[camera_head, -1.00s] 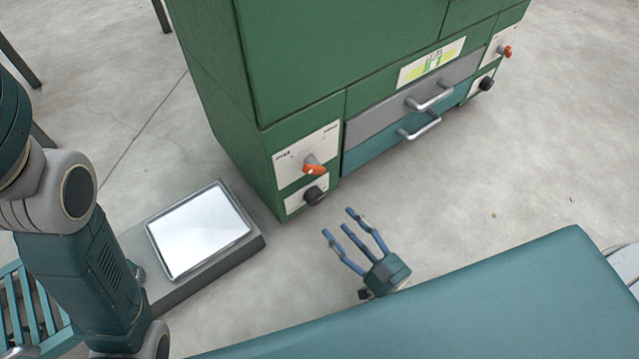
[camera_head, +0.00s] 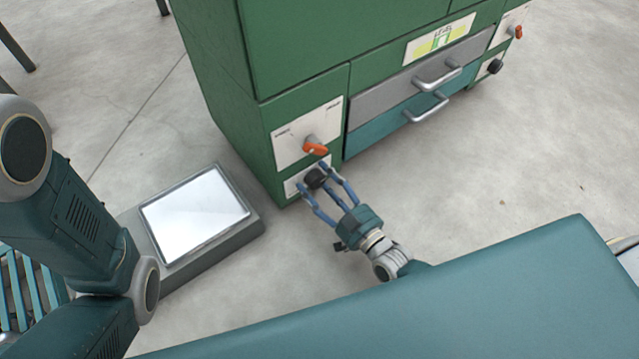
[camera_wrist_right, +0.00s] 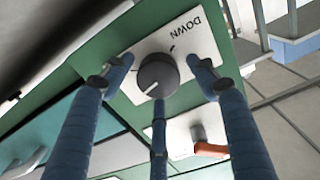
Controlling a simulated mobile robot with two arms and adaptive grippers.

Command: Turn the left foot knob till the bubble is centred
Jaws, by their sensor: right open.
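The left foot knob (camera_head: 315,178) is a black round knob on a white plate, low on the left front of the green machine. In the right wrist view the knob (camera_wrist_right: 157,75) has a white pointer line, and the plate (camera_wrist_right: 190,40) reads "DOWN". My right gripper (camera_head: 325,188) is open, its blue fingers spread around the knob; contact is not clear. In the wrist view the fingers (camera_wrist_right: 160,90) stand on several sides of it. The level gauge (camera_head: 440,40) is a white and yellow-green panel; its bubble is too small to read. My left gripper is out of view.
An orange-handled switch (camera_head: 315,148) sits just above the knob. Two drawers with bar handles (camera_head: 428,108) are to its right. A second black knob (camera_head: 495,66) is at the far right. A scale-like platform (camera_head: 195,212) stands on the floor at left.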

